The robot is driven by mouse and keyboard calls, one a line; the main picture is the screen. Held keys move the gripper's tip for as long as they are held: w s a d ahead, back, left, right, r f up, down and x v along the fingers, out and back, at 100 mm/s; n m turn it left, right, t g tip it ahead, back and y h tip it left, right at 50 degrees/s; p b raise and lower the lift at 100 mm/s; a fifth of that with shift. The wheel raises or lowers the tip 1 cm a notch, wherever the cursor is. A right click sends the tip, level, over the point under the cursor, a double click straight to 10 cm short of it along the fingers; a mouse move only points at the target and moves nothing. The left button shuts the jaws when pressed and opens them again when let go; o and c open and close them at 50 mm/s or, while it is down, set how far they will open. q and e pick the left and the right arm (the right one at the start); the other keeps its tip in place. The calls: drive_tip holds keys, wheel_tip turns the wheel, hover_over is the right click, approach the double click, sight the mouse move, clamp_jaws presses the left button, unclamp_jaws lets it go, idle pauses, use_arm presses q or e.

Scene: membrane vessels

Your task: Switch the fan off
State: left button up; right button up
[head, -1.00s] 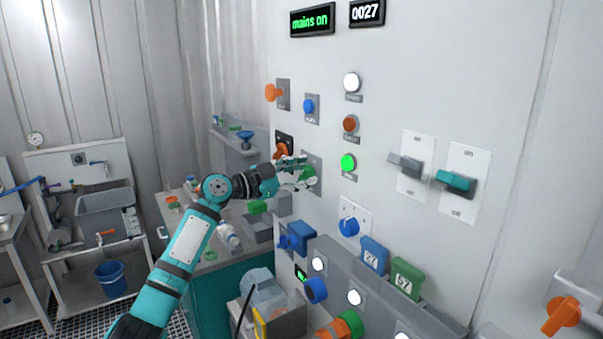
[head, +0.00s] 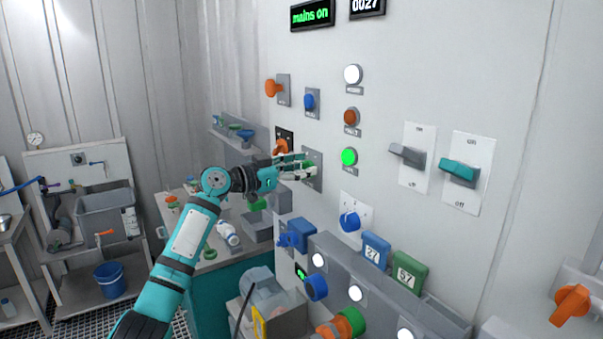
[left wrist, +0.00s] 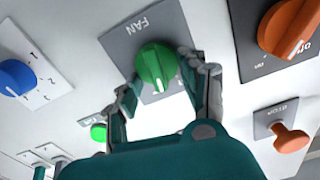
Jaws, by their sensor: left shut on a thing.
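The fan switch is a green rotary knob (left wrist: 155,65) on a grey plate marked FAN (left wrist: 172,25), fixed to the white wall panel. A pale mark shows on the knob's lower part in the left wrist view. My left gripper (left wrist: 158,88) is shut on the knob, one finger on each side. In the head view the left gripper (head: 308,167) reaches the panel from the left and hides most of the knob. The fan plate's edge (head: 318,177) shows beside the fingers. My right gripper is in neither view.
A blue numbered dial (left wrist: 15,77) is also near. The panel has a lit green button (head: 348,156), and a display reads "mains on" (head: 312,15).

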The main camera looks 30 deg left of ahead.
use_arm(q)
drive_tip(key=shift+w+a+f+n, duration=0.1)
drive_tip(key=shift+a+n, duration=0.05)
drive_tip(key=shift+n, duration=1.75)
drive_tip(key=shift+w+a+f+n, duration=0.1)
drive_tip(key=shift+a+n, duration=0.05)
drive_tip(key=shift+n, duration=1.75)
drive_tip(key=o, duration=1.1)
drive_tip(key=shift+r, duration=0.1)
drive_tip(key=v, duration=1.2)
drive_tip(key=shift+a, duration=0.1)
